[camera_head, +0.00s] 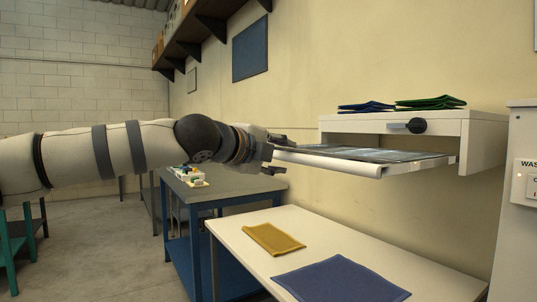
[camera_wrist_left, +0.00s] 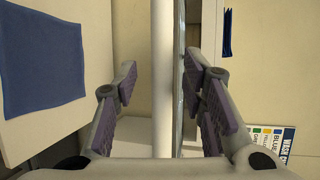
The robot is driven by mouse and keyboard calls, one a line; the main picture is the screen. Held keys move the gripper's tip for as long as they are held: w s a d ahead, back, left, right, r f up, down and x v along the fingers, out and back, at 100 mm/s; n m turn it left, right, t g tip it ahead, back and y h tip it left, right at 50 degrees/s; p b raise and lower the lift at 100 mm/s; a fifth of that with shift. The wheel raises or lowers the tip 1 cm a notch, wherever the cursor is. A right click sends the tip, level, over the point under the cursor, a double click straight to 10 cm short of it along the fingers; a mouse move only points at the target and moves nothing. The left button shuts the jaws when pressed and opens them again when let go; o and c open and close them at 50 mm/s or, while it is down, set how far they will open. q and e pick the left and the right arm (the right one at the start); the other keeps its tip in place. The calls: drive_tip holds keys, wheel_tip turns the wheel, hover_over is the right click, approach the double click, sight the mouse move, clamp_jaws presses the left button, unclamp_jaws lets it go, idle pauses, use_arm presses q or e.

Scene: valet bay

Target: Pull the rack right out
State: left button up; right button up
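The rack (camera_head: 375,157) is a flat white-framed tray with a grey mesh-like surface. It sticks out of the white wall housing (camera_head: 483,140) at the right. Its pale front rail (camera_head: 325,160) also runs top to bottom through the wrist view (camera_wrist_left: 163,80). My left gripper (camera_head: 281,156) is at the rail's left end, one finger above and one below. In the wrist view its fingers (camera_wrist_left: 160,82) stand on either side of the rail, open, with a visible gap on the left side. Whether the other finger touches the rack is unclear. My right gripper is not in view.
Below, a white table (camera_head: 340,238) carries a yellow cloth (camera_head: 272,239) and a blue cloth (camera_head: 340,280). A blue-framed bench (camera_head: 225,190) stands behind my left gripper.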

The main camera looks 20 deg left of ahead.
use_arm(q)
drive_tip(key=v, duration=0.9)
drive_tip(key=shift+s, duration=0.25)
